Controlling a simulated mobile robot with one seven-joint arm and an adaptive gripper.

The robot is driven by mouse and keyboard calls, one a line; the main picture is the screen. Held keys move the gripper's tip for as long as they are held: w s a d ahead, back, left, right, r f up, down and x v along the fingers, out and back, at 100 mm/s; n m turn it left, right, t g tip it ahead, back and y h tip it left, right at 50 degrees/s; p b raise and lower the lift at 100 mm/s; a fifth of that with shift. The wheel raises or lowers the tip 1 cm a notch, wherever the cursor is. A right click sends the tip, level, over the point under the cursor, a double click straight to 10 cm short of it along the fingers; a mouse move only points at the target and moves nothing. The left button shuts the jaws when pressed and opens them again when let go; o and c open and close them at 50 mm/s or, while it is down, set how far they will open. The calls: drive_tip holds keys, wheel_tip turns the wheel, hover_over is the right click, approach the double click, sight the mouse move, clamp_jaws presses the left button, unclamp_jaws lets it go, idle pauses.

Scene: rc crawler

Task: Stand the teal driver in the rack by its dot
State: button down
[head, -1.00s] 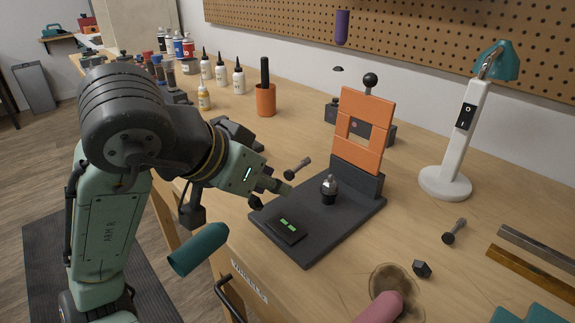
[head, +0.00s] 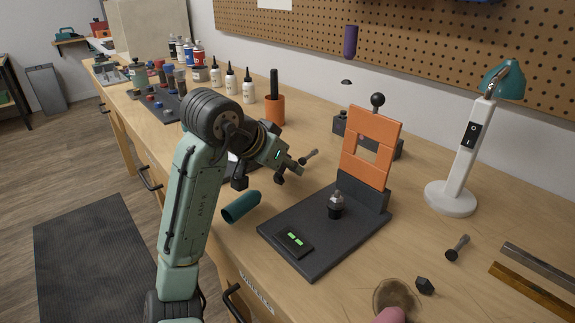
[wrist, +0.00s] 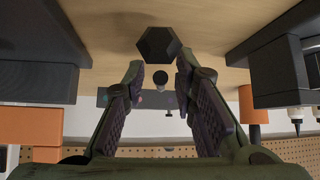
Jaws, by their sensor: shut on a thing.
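The teal driver's handle (head: 241,206) shows in the head view over the bench's front edge, tilted, its axis pointing up and right toward my gripper (head: 290,174). My gripper is shut on the driver; the thin shaft and the grip itself are hard to make out. In the wrist view my fingers (wrist: 159,70) show with a dark hexagonal piece (wrist: 158,45) beside their tips; I cannot tell whether it belongs to the driver. The dark rack (head: 340,123) stands at the back, partly hidden by an orange panel. It also shows in the wrist view (wrist: 150,100). The teal dot is not clear.
The orange panel (head: 377,122) rises from a dark base plate (head: 325,262), right of my gripper. A purple handle (head: 351,42) stands above the rack. An orange cup (head: 275,108) and white bottles (head: 248,87) are behind. A lamp (head: 452,198) stands at right.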

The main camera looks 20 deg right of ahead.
drive_tip(key=shift+f, duration=0.35)
drive_tip(key=shift+f, duration=0.15)
drive_tip(key=shift+f, duration=0.1)
drive_tip(key=c, duration=1.3)
unclamp_jaws()
drive_tip(key=shift+f, duration=0.15)
drive_tip(key=shift+s+a+r, duration=0.1)
drive_tip(key=shift+a+r, duration=0.1)
drive_tip(key=shift+r, duration=0.3)
drive_tip(key=b+v, duration=0.1)
drive_tip(key=v, duration=1)
drive_tip(key=shift+r, duration=0.35)
drive_tip(key=shift+s+a, duration=0.1)
drive_tip(key=shift+a, duration=0.05)
